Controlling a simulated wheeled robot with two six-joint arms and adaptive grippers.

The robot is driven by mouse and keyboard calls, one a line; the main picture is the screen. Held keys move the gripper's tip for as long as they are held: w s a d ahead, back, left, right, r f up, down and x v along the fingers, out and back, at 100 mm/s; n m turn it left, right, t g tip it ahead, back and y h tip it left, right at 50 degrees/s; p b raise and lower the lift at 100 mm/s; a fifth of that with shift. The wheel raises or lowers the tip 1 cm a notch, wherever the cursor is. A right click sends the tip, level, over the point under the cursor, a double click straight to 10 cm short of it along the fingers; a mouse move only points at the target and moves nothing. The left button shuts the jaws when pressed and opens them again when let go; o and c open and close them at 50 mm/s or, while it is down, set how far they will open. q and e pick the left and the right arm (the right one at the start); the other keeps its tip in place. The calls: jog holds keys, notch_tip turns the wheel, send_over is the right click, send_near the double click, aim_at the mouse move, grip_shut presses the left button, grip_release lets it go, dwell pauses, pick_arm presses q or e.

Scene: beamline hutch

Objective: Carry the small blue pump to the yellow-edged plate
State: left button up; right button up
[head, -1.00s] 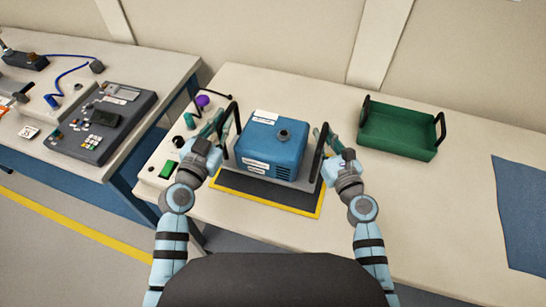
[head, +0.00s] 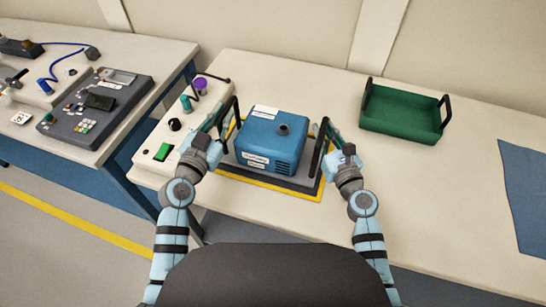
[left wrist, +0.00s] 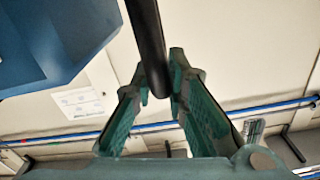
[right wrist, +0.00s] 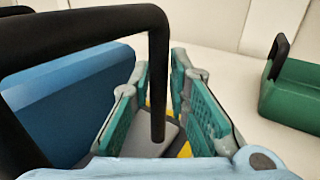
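The blue pump (head: 268,143) sits on a grey base with a black upright handle on each side. It is over the yellow-edged plate (head: 282,191), whose yellow border shows at the front, right and back left. I cannot tell whether the base touches the plate. My left gripper (head: 217,133) is shut on the left handle; in the left wrist view the fingers (left wrist: 160,80) close around the black bar (left wrist: 147,40). My right gripper (head: 328,138) is shut on the right handle; its fingers (right wrist: 160,85) flank the black bar (right wrist: 158,115). The pump looks level.
A control panel (head: 148,172) with a green button and knobs stands close left of the pump. A green crate (head: 400,122) with black handles is at the back right. A blue mat (head: 527,195) lies far right. The table between plate and mat is clear.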

pick_arm(q)
jog(key=shift+o, duration=1)
pick_arm(e)
jog(key=shift+o, duration=1)
jog(key=shift+r, duration=0.15)
jog(key=shift+a, duration=0.1)
jog(key=shift+s, duration=0.4)
jog(key=v, duration=1.1)
jog(key=shift+s+r, duration=0.15)
jog(key=shift+s, duration=0.1)
pick_arm(q)
jog(key=v, duration=1.2)
pick_arm(e)
jog(key=shift+w, duration=0.1)
